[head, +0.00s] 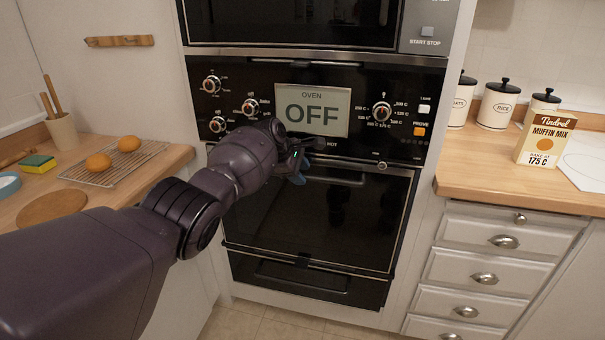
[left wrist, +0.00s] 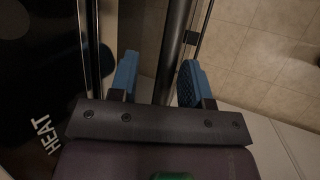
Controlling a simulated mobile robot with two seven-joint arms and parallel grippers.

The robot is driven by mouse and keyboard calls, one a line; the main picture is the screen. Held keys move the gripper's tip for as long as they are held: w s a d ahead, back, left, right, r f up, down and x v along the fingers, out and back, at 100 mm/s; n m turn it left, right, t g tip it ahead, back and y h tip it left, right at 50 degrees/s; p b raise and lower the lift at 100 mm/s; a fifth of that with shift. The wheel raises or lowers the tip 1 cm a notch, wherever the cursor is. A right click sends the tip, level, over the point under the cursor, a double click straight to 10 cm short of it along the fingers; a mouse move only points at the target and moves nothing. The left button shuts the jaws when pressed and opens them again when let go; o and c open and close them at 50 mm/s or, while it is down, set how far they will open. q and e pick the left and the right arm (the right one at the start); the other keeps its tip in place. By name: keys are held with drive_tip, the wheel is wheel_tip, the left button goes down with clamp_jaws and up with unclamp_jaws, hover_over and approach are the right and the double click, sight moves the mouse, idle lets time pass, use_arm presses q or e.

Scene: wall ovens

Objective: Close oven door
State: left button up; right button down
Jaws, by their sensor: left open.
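The oven door (head: 300,225) is a dark glass front below the control panel. It looks upright, flush or nearly flush with its frame; I cannot tell whether a small gap remains at the top. My left gripper (head: 302,168) is at the door's top edge, in front of the handle (head: 340,181), with its wrist hiding the handle's left part. In the left wrist view the blue fingers of my left gripper (left wrist: 158,82) are apart, with a dark bar, apparently the handle (left wrist: 175,45), running between them. Contact is not clear. My right gripper is not in view.
The control panel (head: 330,100) above reads OFF. A drawer front (head: 300,282) lies below the door. The left counter holds a cooling rack (head: 100,178) with buns. The right counter holds canisters (head: 498,105) and a muffin mix box (head: 543,143). The floor (head: 265,328) in front is clear.

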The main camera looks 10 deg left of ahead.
use_arm(q)
drive_tip(key=p+v, duration=0.4)
drive_tip(key=v, duration=0.5)
drive_tip(key=shift+r, duration=0.25)
drive_tip(key=shift+f, duration=0.15)
drive_tip(key=s+a+f+m+t+y, duration=0.1)
drive_tip(key=s+a+f+m, duration=0.15)
drive_tip(key=f, duration=0.55)
drive_tip(key=s+a+f+m+y, duration=0.1)
drive_tip(key=s+f, duration=0.3)
drive_tip(key=f, duration=0.4)
drive_tip(key=s+a+f+m+t+y, duration=0.1)
drive_tip(key=s+f+m, duration=0.2)
drive_tip(key=s+f, duration=0.4)
drive_tip(key=s+a+f+m+t, duration=0.1)
drive_tip(key=s+a+f+m, duration=0.1)
drive_tip(key=s+f, duration=0.55)
drive_tip(key=s+m+t, duration=0.1)
drive_tip(key=s+m, duration=0.3)
drive_tip(key=s, duration=1.2)
drive_tip(key=s+r+m+t+y, duration=0.1)
drive_tip(key=s+r+m, duration=0.1)
drive_tip(key=s, duration=0.6)
drive_tip(key=s+r+m+t, duration=0.1)
drive_tip(key=s+r+m, duration=0.2)
drive_tip(key=s, duration=0.5)
drive_tip(key=shift+s+y, duration=0.35)
drive_tip(key=shift+y, duration=0.05)
